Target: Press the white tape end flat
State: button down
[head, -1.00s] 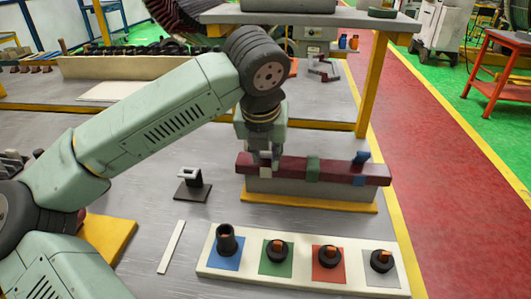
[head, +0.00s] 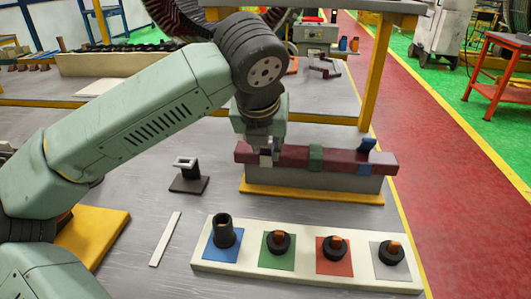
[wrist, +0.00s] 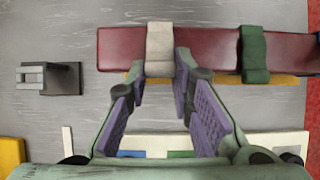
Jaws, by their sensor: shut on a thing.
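A dark red bar (head: 338,160) lies on a grey block with a yellow base. A white tape (head: 265,160) wraps its left part, and in the wrist view the white tape (wrist: 159,42) crosses the bar from top to bottom. My gripper (head: 265,146) is above the bar's left end. In the wrist view my gripper's fingertips (wrist: 161,66) sit on either side of the white tape's lower part, shut on it. I cannot tell how flat the tape end lies.
In front stands a pale tray (head: 305,279) with coloured squares and dark spools. A small black stand (head: 188,184) is to the left. The table between is clear.

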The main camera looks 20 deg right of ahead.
jog(key=c, duration=1.4)
grip_release()
jog(key=v, duration=1.2)
jog(key=shift+c, duration=0.6)
